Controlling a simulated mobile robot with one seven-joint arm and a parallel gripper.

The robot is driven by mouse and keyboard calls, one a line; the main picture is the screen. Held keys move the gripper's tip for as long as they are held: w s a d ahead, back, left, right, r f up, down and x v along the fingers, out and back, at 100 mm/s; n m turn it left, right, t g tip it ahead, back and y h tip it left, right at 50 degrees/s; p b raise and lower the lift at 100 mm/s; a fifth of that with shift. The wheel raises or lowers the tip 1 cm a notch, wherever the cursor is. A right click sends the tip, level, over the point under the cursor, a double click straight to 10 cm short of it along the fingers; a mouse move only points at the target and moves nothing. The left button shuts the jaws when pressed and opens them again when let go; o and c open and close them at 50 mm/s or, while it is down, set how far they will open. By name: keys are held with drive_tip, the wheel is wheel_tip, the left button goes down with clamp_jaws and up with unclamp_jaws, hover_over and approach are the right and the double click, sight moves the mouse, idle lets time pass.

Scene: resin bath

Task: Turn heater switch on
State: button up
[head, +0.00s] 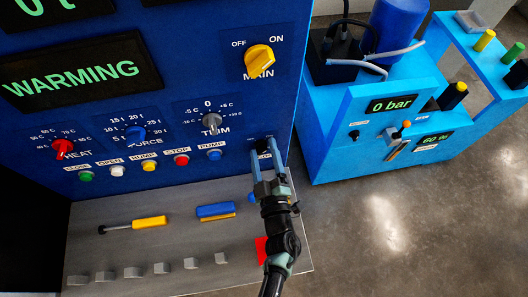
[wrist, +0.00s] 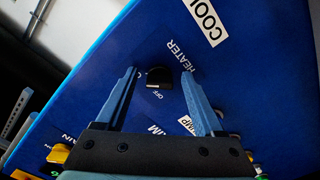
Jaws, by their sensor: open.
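The heater switch (wrist: 160,78) is a small black switch on the blue panel, with the label HEATER beside it and OFF near its lower edge. In the wrist view it shows between the fingertips of my gripper (wrist: 158,73), which is open with one blue finger on each side. No finger clearly touches the switch. In the head view my gripper (head: 264,152) is at the lower right of the panel, and it partly hides the switch there. A display (head: 82,74) on the panel reads WARMING. I cannot tell which way the switch is set.
The yellow MAIN knob (head: 259,59), grey TRIM knob (head: 211,121) and blue PUMP button (head: 214,155) are close by on the panel. Below, a grey shelf (head: 120,245) holds a yellow-handled tool (head: 150,222) and a blue brush-like item (head: 215,210). A blue machine (head: 330,150) stands to the right.

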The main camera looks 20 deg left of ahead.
drive_tip(key=b+v, duration=0.2)
drive_tip(key=v, duration=1.1)
